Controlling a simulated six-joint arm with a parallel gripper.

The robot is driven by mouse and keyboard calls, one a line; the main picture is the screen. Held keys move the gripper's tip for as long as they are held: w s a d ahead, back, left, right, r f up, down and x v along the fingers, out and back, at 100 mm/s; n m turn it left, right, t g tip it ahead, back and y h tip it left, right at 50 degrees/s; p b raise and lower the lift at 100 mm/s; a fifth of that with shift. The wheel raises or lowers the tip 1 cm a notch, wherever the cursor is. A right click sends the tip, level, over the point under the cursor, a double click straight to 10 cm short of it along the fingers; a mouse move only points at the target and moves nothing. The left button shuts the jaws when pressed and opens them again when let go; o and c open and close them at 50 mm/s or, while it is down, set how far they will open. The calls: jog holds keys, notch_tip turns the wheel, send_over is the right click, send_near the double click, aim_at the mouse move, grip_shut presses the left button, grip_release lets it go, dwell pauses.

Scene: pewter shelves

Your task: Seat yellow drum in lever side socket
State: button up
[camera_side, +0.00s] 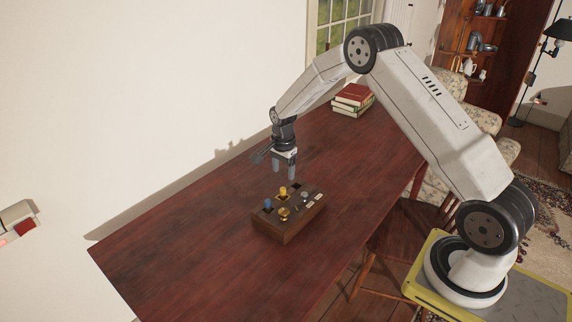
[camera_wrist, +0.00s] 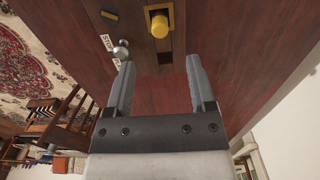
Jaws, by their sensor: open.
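The yellow drum (camera_side: 283,191) stands upright in the middle of a row of sockets on a wooden block (camera_side: 285,232). In the wrist view the yellow drum (camera_wrist: 159,26) is ahead of my fingertips. A dark, empty socket (camera_wrist: 165,58) lies between it and my gripper (camera_wrist: 160,78), at the block's near end in that view. A silver ball-topped lever (camera_wrist: 121,50) stands to the left of this socket. My gripper (camera_side: 284,168) is open and empty, pointing down above the block, apart from the drum.
A brass knob (camera_side: 284,212) and pale labels (camera_side: 318,197) are also on the block; one reads STOP (camera_wrist: 108,42). Books (camera_side: 353,99) lie far back on the table (camera_side: 180,240). The table around the block is clear.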

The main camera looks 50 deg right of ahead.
aim_at(283, 188)
jog(key=shift+f, duration=1.3)
jog(key=shift+a+f, duration=0.15)
jog(key=shift+f, duration=2.45)
grip_shut()
